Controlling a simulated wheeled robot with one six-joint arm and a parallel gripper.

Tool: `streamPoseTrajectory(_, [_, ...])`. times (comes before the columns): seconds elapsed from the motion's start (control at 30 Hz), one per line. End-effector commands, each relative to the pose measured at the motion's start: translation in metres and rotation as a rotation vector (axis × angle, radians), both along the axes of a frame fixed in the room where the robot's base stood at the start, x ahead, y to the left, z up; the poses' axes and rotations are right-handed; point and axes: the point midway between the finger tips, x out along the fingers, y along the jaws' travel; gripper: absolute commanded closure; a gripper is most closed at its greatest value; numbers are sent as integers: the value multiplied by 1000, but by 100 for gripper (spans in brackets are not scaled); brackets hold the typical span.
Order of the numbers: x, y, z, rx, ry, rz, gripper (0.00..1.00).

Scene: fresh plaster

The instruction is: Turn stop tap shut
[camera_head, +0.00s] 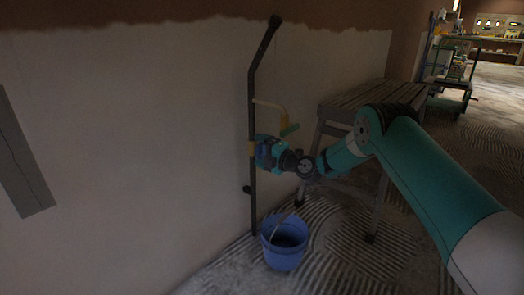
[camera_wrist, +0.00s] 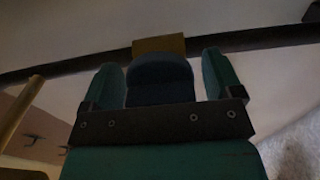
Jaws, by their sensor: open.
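A stop tap sits on a dark upright pipe (camera_head: 253,205) against the plastered wall. Its brass-coloured body (camera_head: 251,148) shows just left of my gripper (camera_head: 265,152). In the wrist view the brass body (camera_wrist: 158,46) shows in front of the dark pipe (camera_wrist: 270,40). A dark blue rounded handle (camera_wrist: 160,80) lies between the two teal fingers of my gripper (camera_wrist: 168,80). The fingers are open, one on each side of the handle; I cannot tell whether they touch it. In the head view my gripper mostly hides the handle.
A blue bucket (camera_head: 285,243) is on the floor below. A wooden-topped trestle (camera_head: 355,99) stands close behind my arm. A trolley (camera_head: 449,80) is farther back.

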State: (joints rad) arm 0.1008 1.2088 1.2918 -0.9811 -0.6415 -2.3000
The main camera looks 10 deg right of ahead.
Motion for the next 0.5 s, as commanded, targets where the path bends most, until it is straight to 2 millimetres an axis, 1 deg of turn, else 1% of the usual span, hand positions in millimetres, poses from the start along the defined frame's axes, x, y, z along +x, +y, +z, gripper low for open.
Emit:
streamPoseTrajectory(0.07, [0, 0, 0, 0, 0, 0, 15])
streamPoseTrajectory(0.1, [0, 0, 0, 0, 0, 0, 19])
streamPoseTrajectory(0.27, [0, 0, 0, -1, 1, 0, 56])
streamPoseTrajectory(0.3, [0, 0, 0, -1, 1, 0, 60])
streamPoseTrajectory(0.5, [0, -1, 0, 8, 7, 0, 60])
